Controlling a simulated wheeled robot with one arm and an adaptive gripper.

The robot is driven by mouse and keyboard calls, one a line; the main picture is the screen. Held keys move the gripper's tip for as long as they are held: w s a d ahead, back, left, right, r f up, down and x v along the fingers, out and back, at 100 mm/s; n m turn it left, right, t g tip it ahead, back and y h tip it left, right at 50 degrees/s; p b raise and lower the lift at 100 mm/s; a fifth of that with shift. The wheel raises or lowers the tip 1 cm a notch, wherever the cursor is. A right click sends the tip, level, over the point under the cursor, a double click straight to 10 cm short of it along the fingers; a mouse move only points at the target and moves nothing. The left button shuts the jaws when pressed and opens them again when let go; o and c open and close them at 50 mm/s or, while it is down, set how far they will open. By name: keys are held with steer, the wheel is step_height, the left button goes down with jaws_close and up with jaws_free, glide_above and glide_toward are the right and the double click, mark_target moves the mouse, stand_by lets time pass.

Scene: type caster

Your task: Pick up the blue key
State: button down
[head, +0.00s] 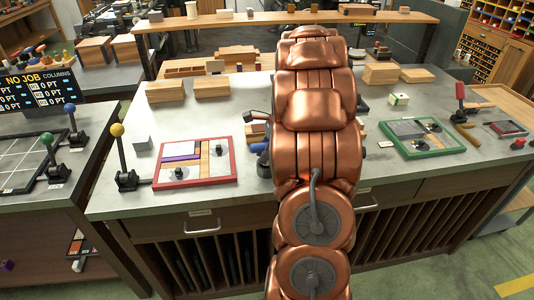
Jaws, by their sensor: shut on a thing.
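I cannot make out a blue key with certainty. A small blue part (260,148) shows at the left edge of my copper arm, above the workbench (220,205); most of it is hidden, so I cannot tell what it is. My arm rises through the middle of the head view and covers the centre of the bench. My gripper is hidden behind the arm.
A red-framed tray (195,183) and a yellow-knobbed lever (119,155) are at left. A green-framed tray (423,151) and a red-handled lever (460,98) are at right. Wooden blocks (165,92) line the back. Bare bench lies between the trays and front edge.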

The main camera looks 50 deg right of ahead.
mark_target(264, 144)
stand_by(0.4)
steer(key=shift+r+b, duration=0.8)
steer(key=shift+r, duration=0.9)
steer(key=s+a+b, duration=0.2)
steer(key=s+a, duration=0.1)
steer(key=s, duration=0.4)
steer(key=s+a+r+b, duration=0.1)
steer(key=s+a+b, duration=0.1)
steer(key=s+a, duration=0.2)
steer(key=s, duration=0.3)
steer(key=shift+s+a+r, duration=0.15)
steer(key=shift+a+r, duration=0.1)
steer(key=shift+r, duration=0.05)
steer(key=c, duration=1.5)
jaws_free()
steer(key=shift+c, duration=0.2)
jaws_close()
steer(key=shift+d, duration=0.1)
